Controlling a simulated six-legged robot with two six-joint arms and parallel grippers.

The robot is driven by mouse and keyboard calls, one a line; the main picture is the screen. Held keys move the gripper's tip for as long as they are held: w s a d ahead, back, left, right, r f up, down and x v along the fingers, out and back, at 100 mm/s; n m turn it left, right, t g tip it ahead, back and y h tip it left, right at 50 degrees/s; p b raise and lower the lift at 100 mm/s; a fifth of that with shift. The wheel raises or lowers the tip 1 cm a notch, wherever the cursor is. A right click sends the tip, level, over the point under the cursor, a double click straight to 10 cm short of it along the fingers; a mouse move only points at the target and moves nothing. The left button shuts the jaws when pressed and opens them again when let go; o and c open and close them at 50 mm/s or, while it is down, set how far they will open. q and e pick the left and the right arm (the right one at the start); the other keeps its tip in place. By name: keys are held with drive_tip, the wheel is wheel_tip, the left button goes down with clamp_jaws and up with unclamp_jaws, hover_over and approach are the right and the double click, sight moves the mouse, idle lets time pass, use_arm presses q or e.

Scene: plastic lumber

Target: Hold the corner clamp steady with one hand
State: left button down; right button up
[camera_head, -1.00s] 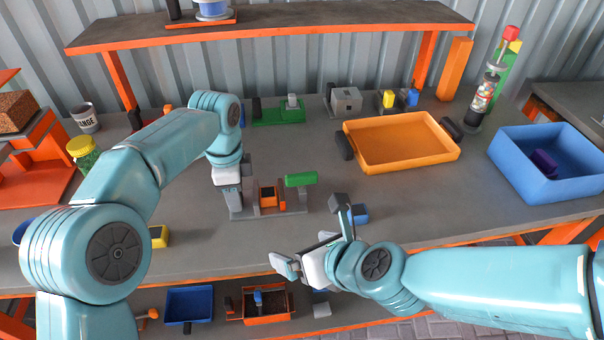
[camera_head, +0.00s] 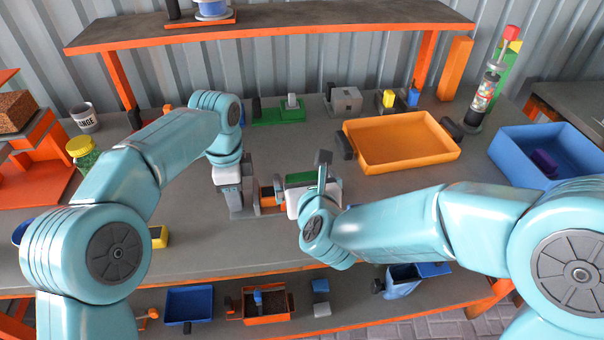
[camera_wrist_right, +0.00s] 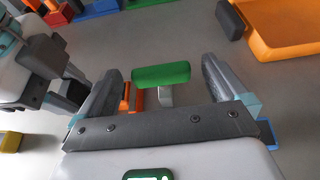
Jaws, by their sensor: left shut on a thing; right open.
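The corner clamp (camera_head: 268,195) stands on the grey table, with a grey base, an orange block and a green handle (camera_head: 300,179). My left gripper (camera_head: 240,207) is shut on the grey left end of the clamp. It shows at the left of the right wrist view (camera_wrist_right: 75,90). My right gripper (camera_head: 303,192) is at the clamp's right end; its white body hides part of the clamp and its own fingers. In the right wrist view the right gripper (camera_wrist_right: 160,85) is open, with the green handle (camera_wrist_right: 160,75) between its fingers and apart from both.
An orange tray (camera_head: 400,143) lies behind and right of the clamp. A blue bin (camera_head: 520,165) stands at the right. A yellow block (camera_head: 159,237) is near the left arm. A blue block (camera_wrist_right: 266,135) is beside the right gripper. The table between the clamp and back row is clear.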

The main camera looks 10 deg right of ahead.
drive_tip(key=shift+x, duration=1.25)
drive_tip(key=c, duration=1)
drive_tip(key=shift+r+n+y, duration=0.15)
drive_tip(key=shift+n+y, duration=1.05)
drive_tip(key=shift+y, duration=0.3)
drive_tip(key=shift+n+g+y, duration=0.5)
drive_tip(key=shift+n+y, duration=0.5)
drive_tip(key=o, duration=1)
